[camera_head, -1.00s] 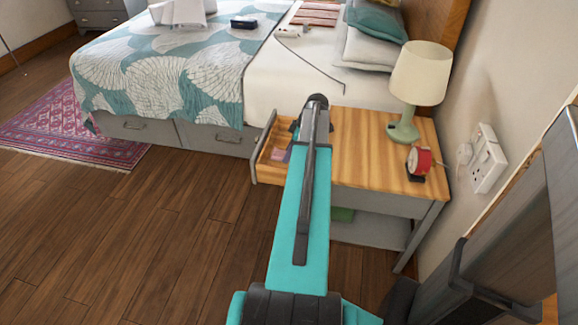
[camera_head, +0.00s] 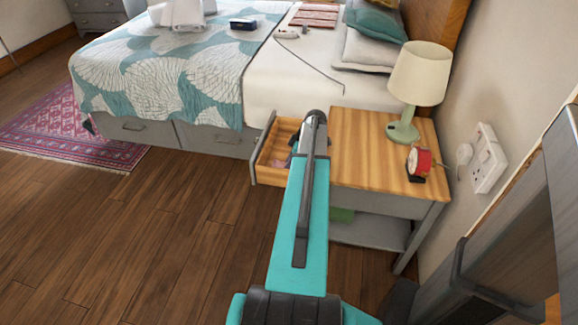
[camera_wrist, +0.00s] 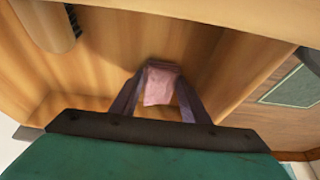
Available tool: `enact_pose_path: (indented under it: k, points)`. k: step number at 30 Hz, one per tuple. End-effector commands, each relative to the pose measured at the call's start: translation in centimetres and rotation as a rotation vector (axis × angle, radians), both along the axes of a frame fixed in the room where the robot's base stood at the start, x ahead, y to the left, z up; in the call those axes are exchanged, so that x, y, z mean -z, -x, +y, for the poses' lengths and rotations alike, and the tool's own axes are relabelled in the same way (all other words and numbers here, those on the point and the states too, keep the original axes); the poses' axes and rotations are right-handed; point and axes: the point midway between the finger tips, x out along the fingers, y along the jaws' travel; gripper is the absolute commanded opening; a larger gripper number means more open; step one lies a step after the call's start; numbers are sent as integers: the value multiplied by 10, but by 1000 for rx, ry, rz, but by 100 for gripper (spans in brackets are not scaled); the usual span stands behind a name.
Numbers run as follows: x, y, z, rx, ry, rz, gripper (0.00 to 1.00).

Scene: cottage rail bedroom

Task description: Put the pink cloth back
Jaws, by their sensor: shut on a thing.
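The pink cloth (camera_wrist: 159,85) is a small folded piece between the two fingertips of my gripper (camera_wrist: 160,76) in the wrist view. The gripper is shut on it. Both are at the open wooden drawer (camera_head: 264,172) of the bedside table (camera_head: 375,150). In the head view my arm covers most of the gripper, and only a faint bit of pink shows in the drawer. I cannot tell whether the cloth touches the drawer floor.
A lamp (camera_head: 418,80) and a red alarm clock (camera_head: 420,160) stand on the tabletop. A green item (camera_head: 342,214) is on the lower shelf.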

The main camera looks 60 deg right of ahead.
Motion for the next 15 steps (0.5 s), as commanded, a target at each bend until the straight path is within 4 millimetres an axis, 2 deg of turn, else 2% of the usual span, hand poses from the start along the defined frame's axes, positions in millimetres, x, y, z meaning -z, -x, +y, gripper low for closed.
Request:
enact_pose_path:
  k: [14, 15]
  points:
    - [5, 0, -1, 1, 1, 0, 20]
    - [4, 0, -1, 1, 1, 0, 45]
